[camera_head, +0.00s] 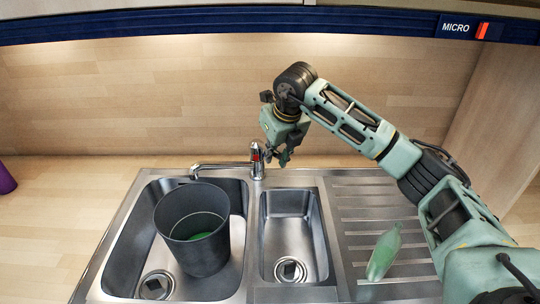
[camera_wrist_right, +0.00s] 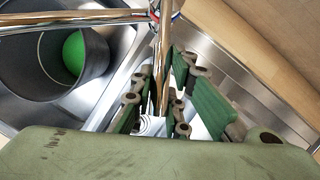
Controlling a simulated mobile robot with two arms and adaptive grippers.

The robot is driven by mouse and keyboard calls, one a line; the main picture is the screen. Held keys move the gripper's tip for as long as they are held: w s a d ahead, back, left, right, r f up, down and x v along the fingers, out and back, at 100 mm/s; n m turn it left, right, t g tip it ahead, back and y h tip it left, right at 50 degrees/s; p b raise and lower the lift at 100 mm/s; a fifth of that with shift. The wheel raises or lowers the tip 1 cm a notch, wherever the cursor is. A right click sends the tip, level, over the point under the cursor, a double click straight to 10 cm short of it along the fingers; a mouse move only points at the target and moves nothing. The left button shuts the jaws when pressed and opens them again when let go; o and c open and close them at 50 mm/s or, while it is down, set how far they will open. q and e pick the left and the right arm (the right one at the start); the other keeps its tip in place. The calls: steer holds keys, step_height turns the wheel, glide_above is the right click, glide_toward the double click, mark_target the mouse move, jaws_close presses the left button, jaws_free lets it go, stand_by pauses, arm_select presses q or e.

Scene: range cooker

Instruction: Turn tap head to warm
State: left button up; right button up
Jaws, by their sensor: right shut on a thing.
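The chrome tap (camera_head: 257,163) stands at the back edge of the sink, with its spout pointing left over the large basin. A small red mark shows near its top. My right gripper (camera_head: 277,154) is at the top of the tap, reaching down from the right. In the right wrist view, the slim chrome tap head (camera_wrist_right: 162,50) runs down between the green fingers of the gripper (camera_wrist_right: 157,108), which is shut on it. Red and blue marks show near the tap's joint. The fingers partly hide the tap head. My left gripper is not in view.
A dark grey bucket (camera_head: 193,236) with something green inside stands in the large left basin. The small middle basin (camera_head: 289,237) is empty. A translucent green bottle (camera_head: 383,255) lies on the ribbed drainboard (camera_head: 357,212). A wooden wall is close behind the tap.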

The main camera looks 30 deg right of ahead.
steer(key=shift+d+f, duration=0.15)
steer(key=shift+d, duration=0.15)
steer(key=o, duration=0.8)
steer(key=shift+d, duration=0.1)
steer(key=o, duration=0.9)
steer(key=shift+p+v, duration=0.35)
steer(key=shift+v, duration=0.4)
steer(key=shift+p+v, duration=1.4)
steer(key=shift+v, duration=1.4)
steer(key=shift+f, duration=0.1)
